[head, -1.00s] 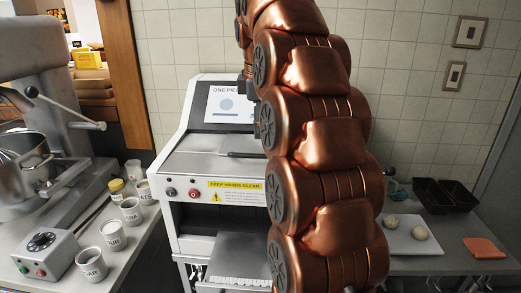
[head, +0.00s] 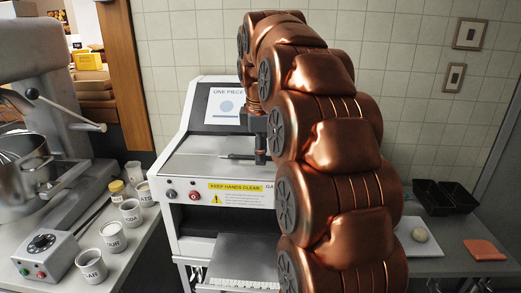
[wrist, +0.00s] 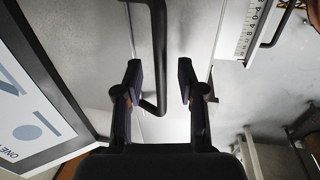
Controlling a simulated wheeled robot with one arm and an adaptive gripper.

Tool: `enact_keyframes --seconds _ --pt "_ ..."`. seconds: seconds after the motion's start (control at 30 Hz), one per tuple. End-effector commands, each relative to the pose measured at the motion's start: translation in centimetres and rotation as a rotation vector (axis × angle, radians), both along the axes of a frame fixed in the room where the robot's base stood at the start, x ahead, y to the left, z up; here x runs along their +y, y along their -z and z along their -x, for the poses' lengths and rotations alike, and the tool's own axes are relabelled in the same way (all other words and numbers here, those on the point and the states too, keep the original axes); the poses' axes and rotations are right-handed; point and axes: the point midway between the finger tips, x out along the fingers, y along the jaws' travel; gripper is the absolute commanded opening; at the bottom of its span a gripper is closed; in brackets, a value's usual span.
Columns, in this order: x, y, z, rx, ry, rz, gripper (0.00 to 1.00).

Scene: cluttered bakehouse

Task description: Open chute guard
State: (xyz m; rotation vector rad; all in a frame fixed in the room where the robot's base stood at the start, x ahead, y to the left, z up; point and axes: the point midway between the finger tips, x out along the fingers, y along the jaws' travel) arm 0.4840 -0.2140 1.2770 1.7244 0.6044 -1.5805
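The white machine (head: 170,215) carries a grey, sloping chute guard (head: 195,146) below the "ONE PIECE" sign (head: 226,106). A dark bar handle (head: 236,156) lies across the guard, which looks closed. My gripper (head: 261,157) is at the handle's right part, partly hidden by my arm in the head view. In the wrist view, my gripper (wrist: 159,82) is open, and the dark handle (wrist: 157,45) runs between its two fingers with gaps on both sides. The handle's bent end shows between the fingers, close to the left one.
A mixer (head: 45,140) and several labelled pots (head: 113,236) crowd the left counter. On the right are a white board with dough (head: 405,247), dark tins (head: 447,196) and an orange cloth (head: 484,250). A lower tray (head: 240,255) juts out under the guard.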

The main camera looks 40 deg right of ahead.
Motion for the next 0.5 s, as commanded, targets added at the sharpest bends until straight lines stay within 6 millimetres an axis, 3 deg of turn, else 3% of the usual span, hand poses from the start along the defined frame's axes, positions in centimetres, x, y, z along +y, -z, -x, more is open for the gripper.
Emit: enact_keyframes --seconds 0.33,0.5 --pt "-0.02 0.16 -0.05 -0.001 0.0 0.001 0.38" --pt "-0.01 0.17 -0.05 0.0 0.0 0.0 0.2"
